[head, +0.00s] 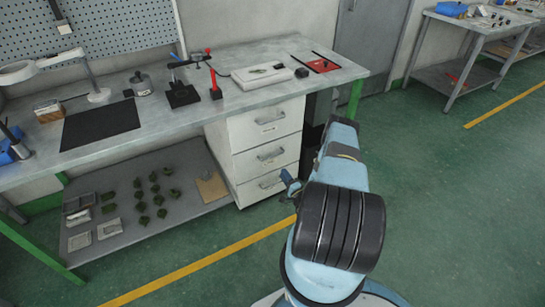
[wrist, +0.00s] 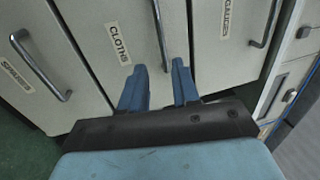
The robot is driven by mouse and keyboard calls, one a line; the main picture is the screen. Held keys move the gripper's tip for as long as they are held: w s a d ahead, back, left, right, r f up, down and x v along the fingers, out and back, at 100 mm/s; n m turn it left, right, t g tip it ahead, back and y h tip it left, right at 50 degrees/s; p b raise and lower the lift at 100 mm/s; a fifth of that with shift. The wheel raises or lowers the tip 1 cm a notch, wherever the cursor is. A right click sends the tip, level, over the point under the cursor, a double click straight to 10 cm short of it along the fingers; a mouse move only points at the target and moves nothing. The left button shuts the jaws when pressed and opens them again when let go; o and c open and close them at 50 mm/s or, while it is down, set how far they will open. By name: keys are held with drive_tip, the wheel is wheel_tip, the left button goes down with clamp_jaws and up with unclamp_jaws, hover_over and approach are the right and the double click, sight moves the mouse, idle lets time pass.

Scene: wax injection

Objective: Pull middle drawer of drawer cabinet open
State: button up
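The white drawer cabinet (head: 240,135) stands under the bench, with three drawers stacked, all looking shut. The middle drawer (head: 247,162) has a grey bar handle (head: 270,153). In the wrist view the drawers appear turned on their side; the centre one, labelled CLOTHS (wrist: 118,43), is the middle drawer, and its handle (wrist: 160,35) runs down toward my fingers. My gripper (wrist: 158,72) is open, its two blue fingers on either side of the handle's near end in the picture. Whether they touch it, I cannot tell. In the head view my gripper (head: 288,180) shows by the lower drawers, partly hidden by my arm.
The top drawer handle (head: 270,121) and bottom drawer handle (head: 270,183) flank the middle one. The bench top (head: 225,105) overhangs the cabinet. A low shelf (head: 185,215) with several green pieces lies left. Green floor is open to the right.

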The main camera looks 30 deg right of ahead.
sight(273, 156)
drive_tip(key=w+r, duration=0.1)
drive_tip(key=w, duration=0.7)
drive_tip(key=w+r, duration=0.1)
drive_tip(key=w, duration=0.3)
drive_tip(key=shift+w+a+r, duration=0.15)
drive_tip(key=shift+w+r, duration=0.2)
drive_tip(key=shift+c, duration=0.3)
clamp_jaws()
drive_tip(key=shift+s, duration=0.1)
